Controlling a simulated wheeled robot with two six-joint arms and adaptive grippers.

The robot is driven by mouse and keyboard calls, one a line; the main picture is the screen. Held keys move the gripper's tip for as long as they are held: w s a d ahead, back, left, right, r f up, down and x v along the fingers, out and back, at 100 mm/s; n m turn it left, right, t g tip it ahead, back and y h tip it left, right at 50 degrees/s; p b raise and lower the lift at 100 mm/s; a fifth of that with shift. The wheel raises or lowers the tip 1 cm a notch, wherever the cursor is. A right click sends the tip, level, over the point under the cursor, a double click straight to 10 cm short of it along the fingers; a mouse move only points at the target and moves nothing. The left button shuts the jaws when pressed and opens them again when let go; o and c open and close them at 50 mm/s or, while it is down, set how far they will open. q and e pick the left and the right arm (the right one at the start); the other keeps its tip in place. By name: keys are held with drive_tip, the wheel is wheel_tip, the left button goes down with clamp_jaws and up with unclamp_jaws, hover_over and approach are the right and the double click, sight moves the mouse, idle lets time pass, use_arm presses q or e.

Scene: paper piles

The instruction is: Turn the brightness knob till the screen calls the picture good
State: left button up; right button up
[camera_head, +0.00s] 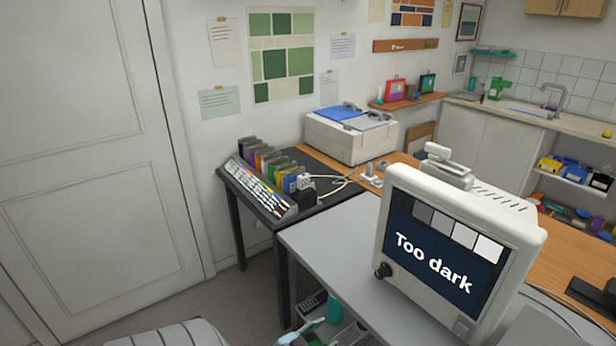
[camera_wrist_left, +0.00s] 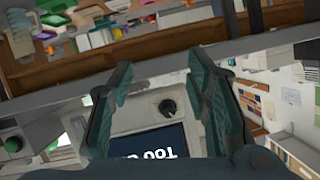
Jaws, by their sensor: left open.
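The cream monitor (camera_head: 440,185) stands on the grey table, its dark blue screen (camera_head: 440,255) reading "Too dark" under a row of grey patches. The dark brightness knob (camera_head: 383,270) sits at the left of its front. In the left wrist view the monitor is upside down, with part of the screen (camera_wrist_left: 160,158) and the knob (camera_wrist_left: 168,107) between my fingers. My left gripper (camera_head: 314,318) is at the bottom, left of and below the knob, apart from it. Its teal fingers (camera_wrist_left: 160,75) are open and empty. My right gripper is not in view.
The grey table (camera_head: 325,240) is bare left of the monitor. A dark cable (camera_head: 560,300) lies right of the monitor.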

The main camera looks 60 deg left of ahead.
use_arm(q)
drive_tip(key=s+d+f+g+p, duration=0.1)
drive_tip(key=s+f+g, duration=0.1)
drive_tip(key=s+f, duration=0.3)
drive_tip(key=shift+s+d+f+n+g, duration=0.3)
drive_tip(key=shift+f+g, duration=0.1)
drive_tip(key=shift+f, duration=0.2)
drive_tip(key=s+d+f+g, duration=0.3)
drive_tip(key=s+f+g, duration=0.3)
drive_tip(key=s+f, duration=0.65)
drive_tip(key=s+d+f+g+h, duration=0.1)
drive_tip(key=s+d+f+g, duration=0.2)
drive_tip(key=s+d, duration=0.7)
drive_tip(key=s, duration=0.2)
drive_tip(key=shift+s+d+f+g, duration=0.2)
drive_tip(key=shift+s+g, duration=0.1)
drive_tip(key=shift+s, duration=0.1)
